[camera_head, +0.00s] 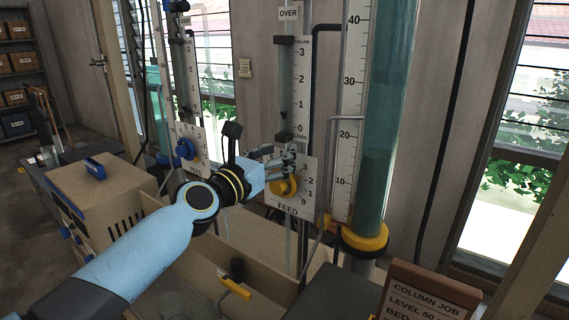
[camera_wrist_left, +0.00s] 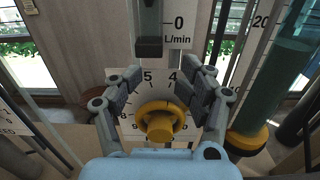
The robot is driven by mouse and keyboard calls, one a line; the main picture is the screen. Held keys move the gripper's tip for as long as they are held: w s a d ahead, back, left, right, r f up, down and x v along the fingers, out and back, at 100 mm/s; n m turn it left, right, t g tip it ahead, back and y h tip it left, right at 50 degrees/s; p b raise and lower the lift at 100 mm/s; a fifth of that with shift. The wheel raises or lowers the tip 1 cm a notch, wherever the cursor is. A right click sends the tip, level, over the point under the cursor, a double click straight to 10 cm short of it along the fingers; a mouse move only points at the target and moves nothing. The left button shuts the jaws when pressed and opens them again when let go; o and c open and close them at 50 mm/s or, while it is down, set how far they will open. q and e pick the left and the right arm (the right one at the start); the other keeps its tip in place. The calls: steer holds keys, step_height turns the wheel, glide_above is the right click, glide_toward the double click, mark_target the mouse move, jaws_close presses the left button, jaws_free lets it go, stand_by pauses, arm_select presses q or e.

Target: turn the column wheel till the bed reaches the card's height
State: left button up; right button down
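The yellow wheel (camera_head: 284,187) sits on a white FEED dial plate (camera_head: 291,208) with numbers around it. It also shows in the left wrist view (camera_wrist_left: 158,122). My left gripper (camera_head: 277,164) is at the wheel. In the left wrist view its fingers (camera_wrist_left: 160,88) are spread to both sides of the wheel, with gaps to it. The tall teal column (camera_head: 385,130) stands to the right on a yellow collar (camera_head: 362,240), beside a number scale (camera_head: 349,150). Its lower part looks darker; the bed's exact top is hard to read. The card (camera_head: 425,296) reads COLUMN JOB, LEVEL 60, BED, then is cut off.
A flowmeter tube (camera_head: 285,90) with an L/min scale rises above the dial. Another plate with a blue knob (camera_head: 185,149) stands to the left. A beige box (camera_head: 100,195) with a blue handle is at left. A yellow-handled valve (camera_head: 235,288) is low in front.

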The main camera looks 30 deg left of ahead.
arm_select(q)
steer(key=s+a+f+b, duration=0.1)
steer(key=s+f+b, duration=0.2)
steer(key=s, duration=0.2)
steer(key=b, duration=0.1)
glide_toward(275, 187)
steer(key=w, duration=0.2)
steer(key=shift+g, duration=0.3)
steer(key=w, duration=0.4)
steer(key=w+d+b, duration=0.1)
steer(key=w, duration=0.2)
steer(key=shift+w+d+r, duration=0.1)
steer(key=shift+w, duration=0.35)
steer(key=shift+r, duration=0.1)
steer(key=shift+w, duration=0.1)
steer(key=shift+o, duration=0.2)
steer(key=shift+w, duration=0.1)
